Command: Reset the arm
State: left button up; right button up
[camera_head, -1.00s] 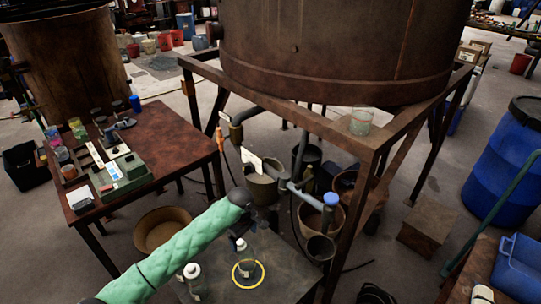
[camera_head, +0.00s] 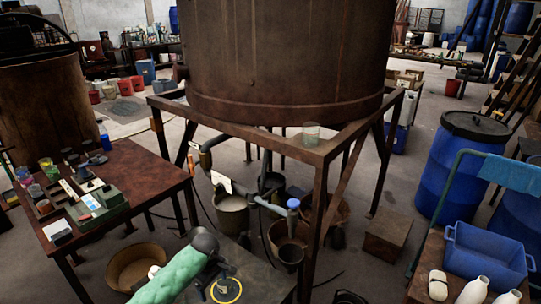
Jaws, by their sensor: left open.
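My left arm comes in from the bottom edge in a green quilted sleeve. Its dark wrist bends down near the front table (camera_head: 262,278). My left gripper (camera_head: 217,279) hangs below that wrist, open, small and partly hidden by the arm. A yellow ring (camera_head: 226,291) lies on the table by the gripper, with what looks like a clear glass vessel at it. I cannot tell whether the gripper touches it. My right gripper is out of view.
A big rusty vat (camera_head: 285,60) stands on a metal frame with a glass beaker (camera_head: 311,134) on its beam. Pipes with a blue-capped valve (camera_head: 293,204) hang below. A brown table (camera_head: 150,177) is left; a blue crate (camera_head: 488,252) and white bottles (camera_head: 473,291) are right.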

pick_arm(q)
jog(key=w+r+m+t, duration=0.55)
jog(key=w+m, duration=0.45)
jog(key=m, duration=0.5)
jog(key=s+f, duration=1.8)
jog(key=s, duration=0.2)
jog(key=s+d+f+g, duration=0.1)
jog(key=s+f, duration=0.3)
jog(key=s, duration=0.5)
jog(key=s+d+f+n+g, duration=0.1)
jog(key=s+f, duration=0.3)
jog(key=s, duration=0.5)
jog(key=s+d+f+g, duration=0.1)
jog(key=s+f+g, duration=0.1)
jog(key=s+f, duration=0.3)
jog(key=s, duration=0.4)
jog(key=shift+h, duration=0.4)
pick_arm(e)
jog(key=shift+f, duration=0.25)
